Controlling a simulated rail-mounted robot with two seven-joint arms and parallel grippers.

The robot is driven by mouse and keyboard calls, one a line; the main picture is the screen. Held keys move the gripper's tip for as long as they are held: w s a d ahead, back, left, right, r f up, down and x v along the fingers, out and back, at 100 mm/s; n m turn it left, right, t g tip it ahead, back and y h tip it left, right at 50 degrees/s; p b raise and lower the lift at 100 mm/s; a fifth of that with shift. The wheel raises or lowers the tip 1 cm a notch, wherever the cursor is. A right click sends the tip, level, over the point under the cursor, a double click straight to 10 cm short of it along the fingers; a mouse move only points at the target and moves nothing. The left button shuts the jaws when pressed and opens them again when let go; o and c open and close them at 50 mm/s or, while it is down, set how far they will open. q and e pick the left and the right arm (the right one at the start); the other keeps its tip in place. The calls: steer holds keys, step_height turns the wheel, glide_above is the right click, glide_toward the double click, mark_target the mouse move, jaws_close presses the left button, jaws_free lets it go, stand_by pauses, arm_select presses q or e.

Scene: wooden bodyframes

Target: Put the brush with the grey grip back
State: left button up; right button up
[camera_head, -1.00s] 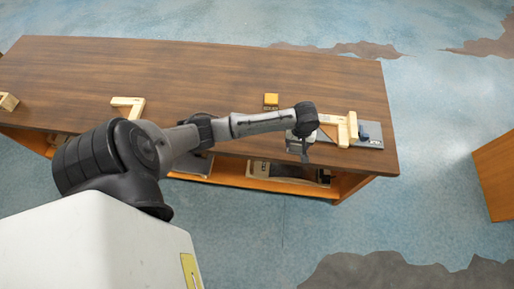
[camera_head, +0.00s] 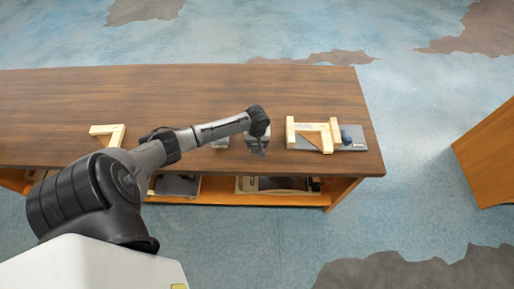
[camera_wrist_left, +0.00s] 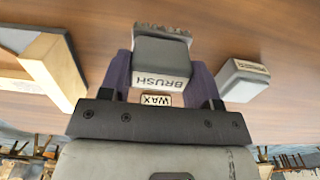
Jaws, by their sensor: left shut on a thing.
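The brush with the grey grip (camera_wrist_left: 165,62), labelled BRUSH, is between the fingers of my left gripper (camera_wrist_left: 160,85) in the left wrist view. The gripper is shut on it, with bristles at the far side. In the head view my left gripper (camera_head: 258,143) is over the front right part of the table (camera_head: 190,95), left of the wooden frame; the brush is hard to make out there. I cannot tell whether the brush touches the table. My right gripper is not in view.
A small label reading WAX (camera_wrist_left: 156,100) shows between the fingers. A grey block (camera_wrist_left: 242,80) lies beside the gripper. A wooden frame (camera_head: 312,127) rests on a grey board (camera_head: 352,130). Another wooden piece (camera_head: 108,132) lies left. A shelf (camera_head: 290,199) below holds items.

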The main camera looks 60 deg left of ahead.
mark_target(257, 148)
arm_select(q)
step_height(257, 148, down, 3)
steer(key=shift+d+f, duration=0.1)
steer(key=shift+f, duration=0.25)
steer(key=shift+f, duration=0.15)
steer(key=o, duration=1)
